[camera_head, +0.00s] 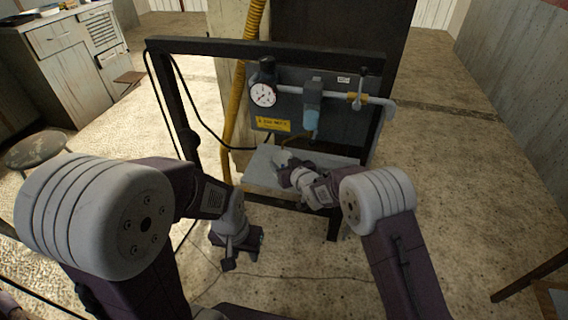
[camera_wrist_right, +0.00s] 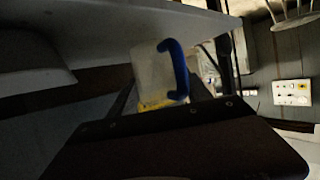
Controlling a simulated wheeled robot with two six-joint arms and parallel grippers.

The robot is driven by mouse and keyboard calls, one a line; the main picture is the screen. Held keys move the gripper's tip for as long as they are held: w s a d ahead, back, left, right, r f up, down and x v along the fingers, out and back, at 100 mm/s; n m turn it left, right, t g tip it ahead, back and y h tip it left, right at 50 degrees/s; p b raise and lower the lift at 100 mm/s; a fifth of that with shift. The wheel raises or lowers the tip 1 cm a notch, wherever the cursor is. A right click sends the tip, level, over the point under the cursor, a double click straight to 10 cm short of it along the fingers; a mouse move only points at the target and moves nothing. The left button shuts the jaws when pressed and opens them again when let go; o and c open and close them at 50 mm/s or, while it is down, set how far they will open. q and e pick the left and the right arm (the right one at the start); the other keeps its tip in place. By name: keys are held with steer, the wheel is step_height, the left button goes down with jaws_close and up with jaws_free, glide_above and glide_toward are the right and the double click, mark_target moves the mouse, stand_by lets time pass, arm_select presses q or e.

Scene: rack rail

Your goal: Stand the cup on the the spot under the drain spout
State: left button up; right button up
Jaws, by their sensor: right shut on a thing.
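A pale cup with a blue handle (camera_wrist_right: 152,72) and some yellow at one end shows in the right wrist view. My right gripper (camera_head: 286,167) is shut on it, over the grey shelf (camera_head: 259,174) of the rack. In the head view the cup (camera_head: 281,157) is a small pale shape, partly hidden by the gripper. A thin drain spout (camera_head: 314,134) hangs below the blue filter bowl (camera_head: 311,120). I cannot make out the spot under it, or whether the cup touches the shelf. My left gripper (camera_head: 232,258) hangs low left of the shelf; its fingers are unclear.
The dark rack frame (camera_head: 240,44) carries a pressure gauge (camera_head: 263,94), a grey pipe (camera_head: 386,107) and a valve lever (camera_head: 362,80). A yellow hose (camera_head: 236,100) and black cables run down on the left. A cabinet (camera_head: 75,65) and a round stool (camera_head: 38,149) stand far left.

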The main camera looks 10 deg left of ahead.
steer(key=shift+f+b, duration=0.35)
steer(key=shift+f, duration=0.15)
steer(key=o, duration=1.4)
steer(key=shift+o, duration=0.2)
steer(key=p+v, duration=0.2)
steer(key=v, duration=0.7)
steer(key=shift+d, duration=0.1)
